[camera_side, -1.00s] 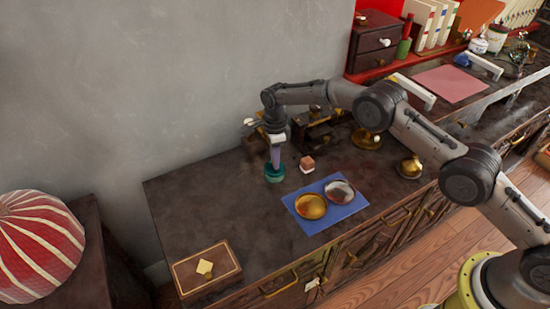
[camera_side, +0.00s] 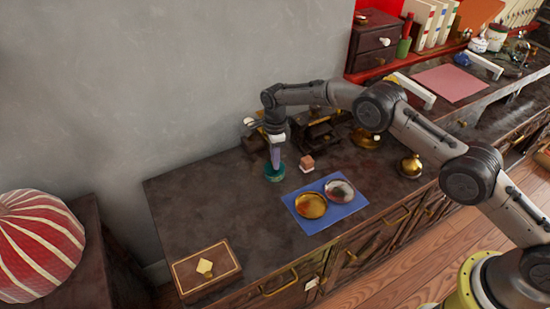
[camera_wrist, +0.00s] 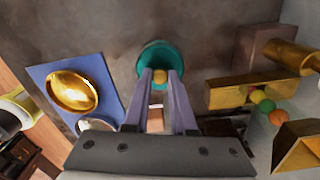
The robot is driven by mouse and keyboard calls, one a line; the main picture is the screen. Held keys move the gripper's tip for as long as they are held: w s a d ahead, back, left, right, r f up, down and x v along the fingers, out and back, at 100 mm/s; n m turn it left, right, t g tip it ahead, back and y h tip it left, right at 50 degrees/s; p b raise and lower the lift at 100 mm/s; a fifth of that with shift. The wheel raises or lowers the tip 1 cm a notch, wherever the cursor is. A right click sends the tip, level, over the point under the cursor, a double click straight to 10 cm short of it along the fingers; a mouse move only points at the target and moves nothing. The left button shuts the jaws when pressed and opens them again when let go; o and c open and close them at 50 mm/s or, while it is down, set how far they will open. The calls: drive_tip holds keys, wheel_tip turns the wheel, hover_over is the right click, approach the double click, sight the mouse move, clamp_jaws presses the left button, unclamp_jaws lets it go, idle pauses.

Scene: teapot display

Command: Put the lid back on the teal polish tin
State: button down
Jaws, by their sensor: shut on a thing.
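The teal polish tin (camera_side: 275,176) stands on the dark cabinet top, left of a small reddish block. My gripper (camera_side: 275,164) points down right over it. In the wrist view, my gripper (camera_wrist: 159,76) has its two fingers closed around a small yellow knob (camera_wrist: 158,75). The knob sits on the round teal lid (camera_wrist: 155,56). The lid is at the tin's top, and the tin's body is mostly hidden beneath it in that view. I cannot tell whether the lid is fully seated or level.
A blue mat (camera_side: 325,221) with a gold dish (camera_side: 311,205) and a silver dish (camera_side: 340,191) lies in front on the right. The reddish block (camera_side: 307,162) stands close to the tin. Brass and dark pieces stand behind. A wooden box (camera_side: 206,271) is front left; the cabinet top between is clear.

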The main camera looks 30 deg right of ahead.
idle(0.4)
drive_tip(key=c, duration=0.7)
unclamp_jaws()
drive_tip(key=shift+o, duration=0.5)
drive_tip(key=o, duration=0.4)
drive_tip(key=shift+r, duration=0.1)
drive_tip(key=shift+r, duration=3.45)
